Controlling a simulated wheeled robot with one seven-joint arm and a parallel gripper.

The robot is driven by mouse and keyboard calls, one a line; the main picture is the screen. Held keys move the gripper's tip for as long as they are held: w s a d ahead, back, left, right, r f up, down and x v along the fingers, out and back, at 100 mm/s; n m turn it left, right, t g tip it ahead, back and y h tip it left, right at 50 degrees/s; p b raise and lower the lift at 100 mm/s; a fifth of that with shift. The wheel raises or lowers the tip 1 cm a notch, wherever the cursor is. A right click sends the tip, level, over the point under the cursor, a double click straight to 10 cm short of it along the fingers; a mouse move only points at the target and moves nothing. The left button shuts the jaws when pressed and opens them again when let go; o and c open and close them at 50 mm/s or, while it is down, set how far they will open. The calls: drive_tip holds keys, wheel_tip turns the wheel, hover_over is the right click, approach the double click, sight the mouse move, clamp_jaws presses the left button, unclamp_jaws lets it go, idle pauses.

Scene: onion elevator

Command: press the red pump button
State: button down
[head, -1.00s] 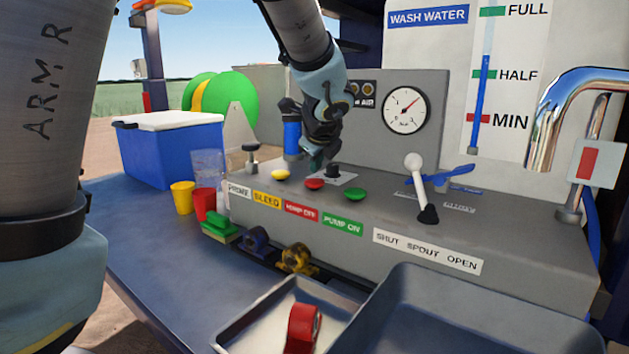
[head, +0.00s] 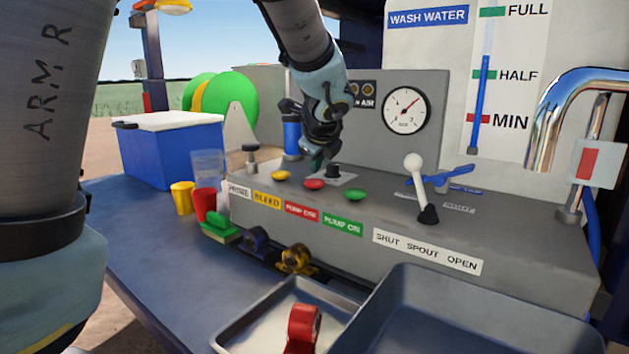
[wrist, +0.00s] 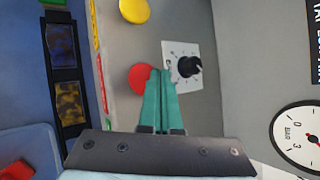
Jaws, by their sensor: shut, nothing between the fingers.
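The red pump button (head: 314,184) sits on top of the grey console (head: 480,228), between a yellow button (head: 281,175) and a green button (head: 355,194). A red label below it seems to read PUMP OFF. My gripper (head: 317,166) is shut and empty, pointing down just above and behind the red button. In the wrist view, the teal fingertips (wrist: 161,73) overlap the right edge of the red button (wrist: 141,77), between it and a black knob (wrist: 188,67). I cannot tell whether the fingertips touch the button.
A white-knobbed spout lever (head: 418,186) stands right of the green button. A pressure gauge (head: 404,110) is on the panel behind. Cups, a sponge and a grey tray (head: 250,325) with a red roll (head: 303,328) lie in front and left.

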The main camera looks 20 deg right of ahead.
sight(316, 181)
idle(0.4)
drive_tip(key=shift+f+b, duration=0.4)
drive_tip(key=shift+f+b, duration=0.5)
drive_tip(key=shift+f, duration=0.1)
idle(0.7)
drive_tip(key=shift+r, duration=0.1)
drive_tip(key=shift+r+p, duration=0.9)
drive_tip(key=shift+r, duration=0.05)
wheel_tip(316, 181, up, 5)
drive_tip(key=p, duration=0.4)
drive_tip(key=shift+p, duration=0.3)
drive_tip(key=shift+a+f, duration=0.1)
idle(0.4)
